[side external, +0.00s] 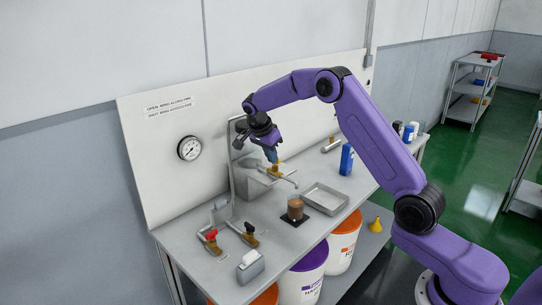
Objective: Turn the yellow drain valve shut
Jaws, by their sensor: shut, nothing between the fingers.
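The yellow drain valve (275,171) sits on the pipe at the front of a grey metal tank (252,186), above the bench. A thin spout (288,180) runs from it toward the right. My gripper (272,160) points down with its fingertips just above or against the valve. The fingers are shut and empty. At this size I cannot tell whether they touch the yellow wing, nor which way the wing is turned.
A glass of brown liquid (295,208) stands on a dark mat, beside a shallow metal tray (326,199). A red-handled valve (211,239) and a brown-handled one (250,235) stand at the front left. A blue bottle (346,159) is at the right. A gauge (189,148) hangs on the back panel.

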